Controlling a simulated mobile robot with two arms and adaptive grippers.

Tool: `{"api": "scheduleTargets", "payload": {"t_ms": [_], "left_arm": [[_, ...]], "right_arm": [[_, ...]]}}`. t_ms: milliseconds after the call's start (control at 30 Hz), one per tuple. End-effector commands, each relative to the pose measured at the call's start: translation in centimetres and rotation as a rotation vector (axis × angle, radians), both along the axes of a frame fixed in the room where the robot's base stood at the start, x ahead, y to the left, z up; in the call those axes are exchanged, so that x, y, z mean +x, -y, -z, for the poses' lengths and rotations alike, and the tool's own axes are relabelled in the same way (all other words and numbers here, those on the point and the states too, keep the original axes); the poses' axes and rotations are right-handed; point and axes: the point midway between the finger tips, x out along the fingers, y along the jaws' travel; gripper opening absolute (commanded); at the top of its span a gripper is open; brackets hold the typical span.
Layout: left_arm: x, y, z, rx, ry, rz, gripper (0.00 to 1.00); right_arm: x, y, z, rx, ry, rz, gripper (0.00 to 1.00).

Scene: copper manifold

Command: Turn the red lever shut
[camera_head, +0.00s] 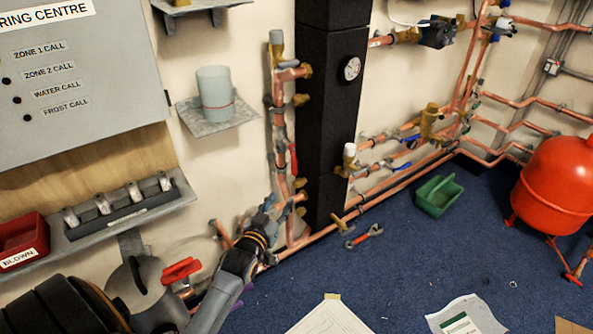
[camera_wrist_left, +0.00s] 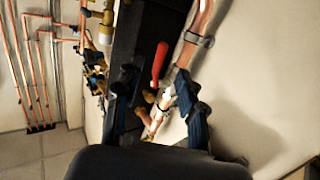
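The red lever (camera_head: 293,160) sits on a vertical copper pipe left of the black column and points roughly along the pipe in the head view. In the left wrist view the red lever (camera_wrist_left: 159,62) lies ahead, between the lines of the two fingers. My left gripper (camera_head: 272,212) is just below and left of the lever in the head view. In the wrist view my left gripper (camera_wrist_left: 157,92) has its fingers spread, with the valve body (camera_wrist_left: 166,98) showing between them. Contact with the lever cannot be told. My right gripper is not in view.
The black column (camera_head: 335,120) stands right beside the lever's pipe. A shelf with a translucent cup (camera_head: 215,92) is on the wall to the left. Another red handle (camera_head: 181,270) shows near my arm. A green tray (camera_head: 438,196) and a red-handled tool (camera_head: 364,237) lie on the blue floor.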

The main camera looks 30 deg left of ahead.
Motion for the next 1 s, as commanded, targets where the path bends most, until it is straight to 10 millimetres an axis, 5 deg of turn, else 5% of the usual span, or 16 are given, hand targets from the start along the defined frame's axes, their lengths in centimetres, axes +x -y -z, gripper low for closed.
{"api": "scheduleTargets", "payload": {"t_ms": [200, 700, 1000], "left_arm": [[1.1, -1.2, -2.9, 0.008, 0.088, -0.018, 0.40], [10.5, -3.4, -2.7, 0.008, 0.085, -0.017, 0.40], [13.6, -4.1, -2.7, 0.008, 0.084, -0.016, 0.40]], "right_arm": [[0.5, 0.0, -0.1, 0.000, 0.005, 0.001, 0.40], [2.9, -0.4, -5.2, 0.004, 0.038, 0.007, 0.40], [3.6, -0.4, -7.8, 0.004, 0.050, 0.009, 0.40]]}}
